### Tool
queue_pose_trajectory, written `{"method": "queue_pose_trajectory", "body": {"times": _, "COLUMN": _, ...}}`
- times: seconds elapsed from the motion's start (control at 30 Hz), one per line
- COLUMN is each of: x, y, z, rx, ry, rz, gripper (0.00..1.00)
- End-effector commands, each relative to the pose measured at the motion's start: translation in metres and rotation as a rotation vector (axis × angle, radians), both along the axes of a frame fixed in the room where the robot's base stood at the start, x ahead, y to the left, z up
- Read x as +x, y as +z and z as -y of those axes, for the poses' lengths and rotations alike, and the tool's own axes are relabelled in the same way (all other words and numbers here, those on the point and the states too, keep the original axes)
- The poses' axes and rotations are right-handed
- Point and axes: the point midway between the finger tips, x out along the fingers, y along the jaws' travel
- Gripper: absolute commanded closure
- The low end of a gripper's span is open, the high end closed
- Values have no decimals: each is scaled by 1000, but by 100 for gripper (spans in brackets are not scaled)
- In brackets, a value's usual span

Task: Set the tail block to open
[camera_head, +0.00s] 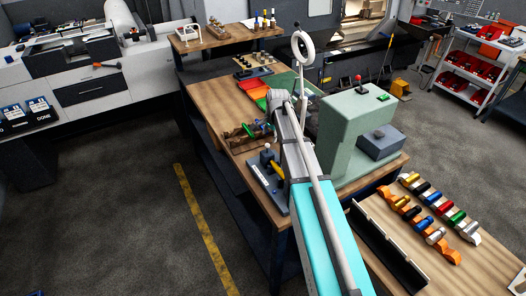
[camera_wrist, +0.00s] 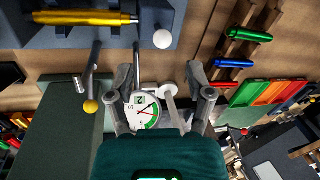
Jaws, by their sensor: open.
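The likely tail block is a blue-grey fixture (camera_wrist: 190,12) holding a yellow-gold rod (camera_wrist: 85,18), at the top left of the wrist view. A lever with a white ball knob (camera_wrist: 162,39) stands at its edge. The fixture also shows in the head view (camera_head: 262,178), left of my arm, with its white knob (camera_head: 267,147). I cannot tell the lever's setting. My gripper (camera_wrist: 160,72) is open and empty. Its fingertips are apart from the white knob, which lies beyond them in the wrist view. My arm hides the gripper in the head view.
A dial gauge (camera_wrist: 145,110) and a lever with a yellow ball (camera_wrist: 90,106) lie close to my fingers. A green press-like machine (camera_head: 345,130) stands right of my arm. A rack with green and blue cylinders (camera_head: 250,134) stands left. The floor left of the bench is clear.

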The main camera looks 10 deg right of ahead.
Motion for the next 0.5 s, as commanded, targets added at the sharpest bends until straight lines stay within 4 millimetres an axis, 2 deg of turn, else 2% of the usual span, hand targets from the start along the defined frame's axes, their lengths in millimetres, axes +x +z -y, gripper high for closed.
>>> {"method": "queue_pose_trajectory", "body": {"times": 0.03, "x": 1, "y": -8, "z": 0, "rx": 0, "ry": 0, "rz": 0, "gripper": 33}}
{"method": "queue_pose_trajectory", "body": {"times": 0.5, "x": 7, "y": -43, "z": -4, "rx": 0, "ry": 0, "rz": 0, "gripper": 33}}
